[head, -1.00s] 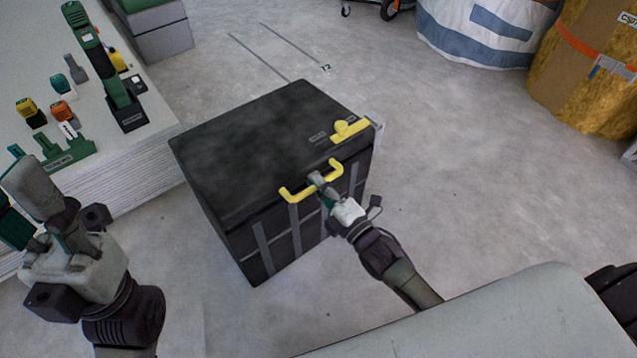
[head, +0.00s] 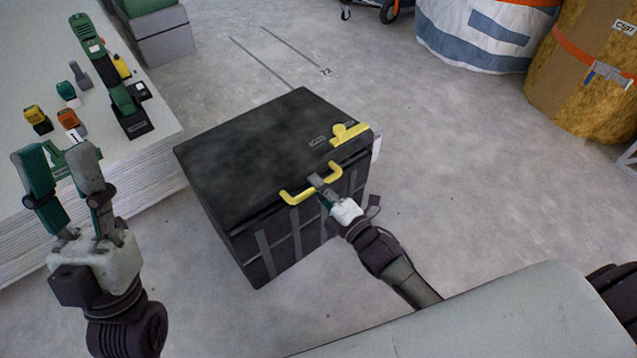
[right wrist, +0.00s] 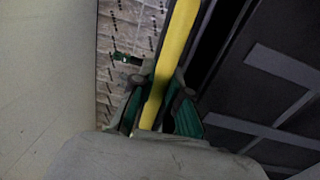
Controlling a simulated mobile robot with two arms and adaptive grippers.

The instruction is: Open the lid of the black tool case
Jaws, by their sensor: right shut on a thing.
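The black tool case (head: 255,150) stands on the floor in the middle of the head view, its lid down. A yellow handle (head: 297,197) is on its front upper edge, and a yellow latch (head: 348,133) is near the right corner. My right gripper (head: 318,186) is shut on the handle's middle. In the right wrist view, the yellow handle bar (right wrist: 178,50) runs between the fingers of my right gripper (right wrist: 158,100), beside the dark case front (right wrist: 265,90). My left gripper (head: 62,155) is open and empty, left of the case and apart from it.
A pale table or stack (head: 140,165) with green and orange tools stands at the left. Grey boxes (head: 163,40) are behind it. A white-and-blue bag (head: 470,40) and a brown roll (head: 590,75) stand at the back right. Floor (head: 450,170) right of the case is clear.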

